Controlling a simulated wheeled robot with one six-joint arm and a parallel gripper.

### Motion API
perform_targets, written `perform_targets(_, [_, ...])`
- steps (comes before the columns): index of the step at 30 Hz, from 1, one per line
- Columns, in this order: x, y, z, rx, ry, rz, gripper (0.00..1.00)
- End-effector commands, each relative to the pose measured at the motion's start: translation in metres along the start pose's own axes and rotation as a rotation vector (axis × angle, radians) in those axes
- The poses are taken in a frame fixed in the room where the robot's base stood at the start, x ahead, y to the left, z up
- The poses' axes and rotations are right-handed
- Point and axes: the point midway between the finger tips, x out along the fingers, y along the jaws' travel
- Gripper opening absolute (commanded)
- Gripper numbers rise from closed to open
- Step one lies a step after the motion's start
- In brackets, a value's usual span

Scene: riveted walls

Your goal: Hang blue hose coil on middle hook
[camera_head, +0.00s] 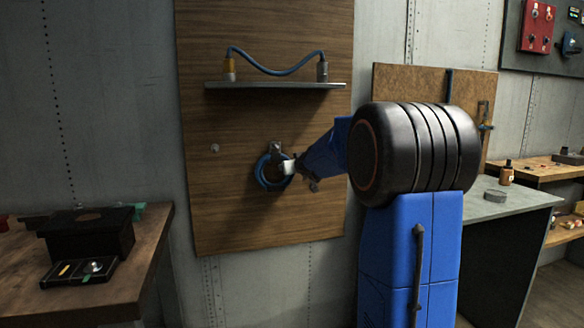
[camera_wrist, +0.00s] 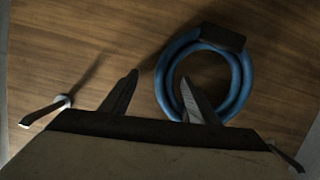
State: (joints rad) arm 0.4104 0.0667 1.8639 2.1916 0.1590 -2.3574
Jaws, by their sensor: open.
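The blue hose coil (camera_head: 260,178) is a round ring against the wooden board (camera_head: 225,215), just below a small pale bracket (camera_head: 275,146). In the wrist view the coil (camera_wrist: 246,72) has a dark block (camera_wrist: 222,38) across its top; I cannot tell whether that is a hook or a band. My gripper (camera_head: 286,167) is at the coil's right side in the head view. In the wrist view its fingers (camera_wrist: 159,77) are spread apart, with nothing between the tips but board and the coil's left edge. The right finger overlaps the coil's opening; its depth is unclear.
A round peg (camera_head: 214,148) sits on the board left of the coil. Above, a shelf (camera_head: 270,85) holds a curved blue hose (camera_head: 275,72) with end fittings. A bench (camera_head: 115,292) with a black box stands left, a grey-topped bench (camera_head: 515,198) right.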

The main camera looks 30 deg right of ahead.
Motion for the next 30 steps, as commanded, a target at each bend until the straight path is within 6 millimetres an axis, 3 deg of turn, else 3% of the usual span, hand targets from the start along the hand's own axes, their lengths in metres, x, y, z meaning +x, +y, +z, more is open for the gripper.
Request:
perform_targets(13, [-0.001,0.000,-0.001,0.000,0.001,0.000,0.55])
perform_targets(30, [-0.024,0.000,-0.001,-0.001,0.001,0.000,0.55])
